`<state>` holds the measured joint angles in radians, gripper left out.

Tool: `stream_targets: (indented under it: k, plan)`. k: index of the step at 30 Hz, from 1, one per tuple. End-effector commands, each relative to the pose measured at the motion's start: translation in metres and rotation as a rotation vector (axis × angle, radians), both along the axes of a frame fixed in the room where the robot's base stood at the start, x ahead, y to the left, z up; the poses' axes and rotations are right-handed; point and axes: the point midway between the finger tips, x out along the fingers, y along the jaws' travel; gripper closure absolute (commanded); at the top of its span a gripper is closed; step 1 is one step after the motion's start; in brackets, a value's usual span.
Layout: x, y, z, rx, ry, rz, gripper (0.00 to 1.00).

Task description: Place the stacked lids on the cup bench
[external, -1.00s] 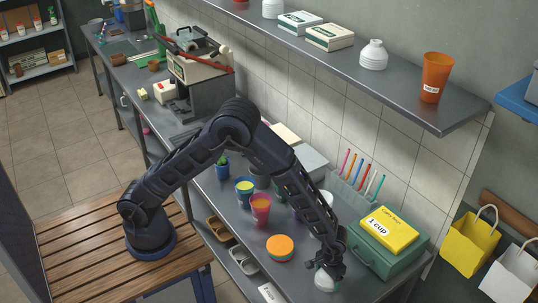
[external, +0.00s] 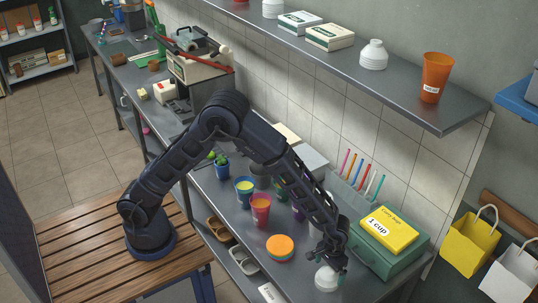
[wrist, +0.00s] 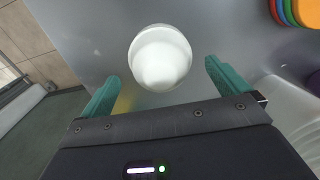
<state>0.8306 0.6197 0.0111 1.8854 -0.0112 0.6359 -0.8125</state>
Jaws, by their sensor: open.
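The white stacked lids (external: 325,280) sit on the grey metal bench (external: 237,206), near its front edge at the right end. In the wrist view the lids (wrist: 160,57) look like a round white stack with a narrower top. My gripper (external: 335,263) is open and empty, just above and behind the lids. In the wrist view its two green fingers (wrist: 162,75) are spread on either side, below the lids in the picture and apart from them. Colored cups, including a pink one (external: 260,209) and a blue one (external: 244,190), stand on the same bench.
An orange-topped stack of discs (external: 280,247) lies left of the lids. A green box with a yellow "1 cup" box (external: 390,230) stands to the right. The shelf (external: 415,101) above holds an orange cup (external: 435,77) and another white stack (external: 373,55).

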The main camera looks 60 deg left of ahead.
Motion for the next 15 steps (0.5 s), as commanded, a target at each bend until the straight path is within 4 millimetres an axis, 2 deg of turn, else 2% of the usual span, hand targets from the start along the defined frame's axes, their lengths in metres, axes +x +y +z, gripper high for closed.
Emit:
stream_targets:
  k: [1,6,10,15]
  plan:
    - [0.000,0.000,0.012,-0.002,-0.002,0.000,0.00]
    - [0.000,0.000,0.042,-0.001,-0.001,0.000,0.00]
    - [0.000,0.000,0.059,-0.001,-0.001,0.000,0.00]
    - [0.000,0.000,0.070,0.000,0.000,0.000,0.00]
